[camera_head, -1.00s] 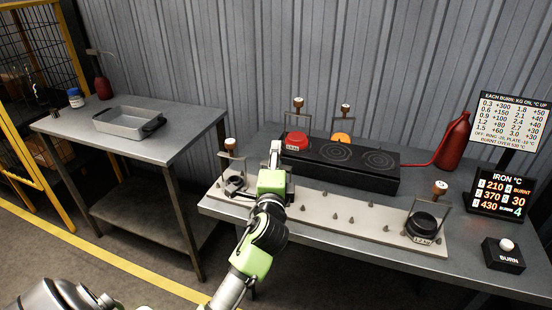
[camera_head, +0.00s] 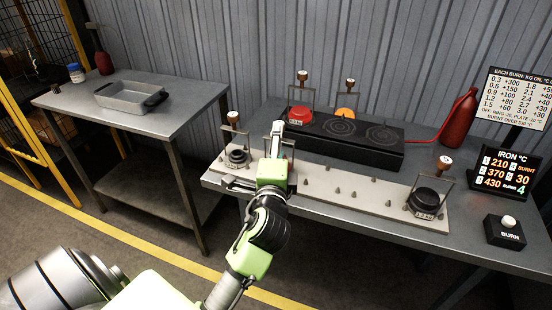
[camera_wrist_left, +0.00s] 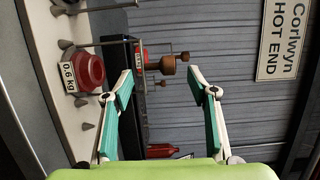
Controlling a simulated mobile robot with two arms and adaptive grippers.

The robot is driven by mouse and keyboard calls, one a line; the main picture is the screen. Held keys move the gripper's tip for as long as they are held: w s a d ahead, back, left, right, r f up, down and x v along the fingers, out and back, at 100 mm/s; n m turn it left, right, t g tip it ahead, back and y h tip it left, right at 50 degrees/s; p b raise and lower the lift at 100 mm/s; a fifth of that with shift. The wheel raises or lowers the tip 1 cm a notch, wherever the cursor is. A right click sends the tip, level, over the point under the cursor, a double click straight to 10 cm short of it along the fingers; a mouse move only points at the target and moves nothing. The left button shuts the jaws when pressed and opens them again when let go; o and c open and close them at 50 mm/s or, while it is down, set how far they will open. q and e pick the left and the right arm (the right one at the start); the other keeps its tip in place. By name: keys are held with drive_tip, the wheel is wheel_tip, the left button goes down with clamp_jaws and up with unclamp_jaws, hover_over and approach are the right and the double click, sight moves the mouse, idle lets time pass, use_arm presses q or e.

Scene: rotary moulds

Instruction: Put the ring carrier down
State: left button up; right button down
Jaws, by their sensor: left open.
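In the left wrist view a red ring (camera_wrist_left: 88,72) labelled 0.6 kg sits on the pale pegged plate, inside a thin metal carrier frame (camera_wrist_left: 112,43). A brown wooden knob (camera_wrist_left: 168,65) shows between and beyond my fingertips, apparently on that frame. My left gripper (camera_wrist_left: 160,82) is open, with clear space between each finger and the knob. In the head view the left gripper (camera_head: 279,127) is over the plate's left part, and my arm hides most of this carrier. My right gripper is not in view.
The pegged plate (camera_head: 320,205) also holds a dark-ringed carrier (camera_head: 237,158) at left and a black 1.2 kg one (camera_head: 428,202) at right. Behind are a black hotplate (camera_head: 345,143), red ring (camera_head: 300,115) and orange piece (camera_head: 346,114). A tray (camera_head: 128,98) sits on the left table.

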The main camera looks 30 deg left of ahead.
use_arm(q)
drive_tip(key=v, duration=0.6)
drive_tip(key=shift+s+b, duration=0.15)
drive_tip(key=shift+b, duration=0.3)
drive_tip(key=shift+d, duration=0.1)
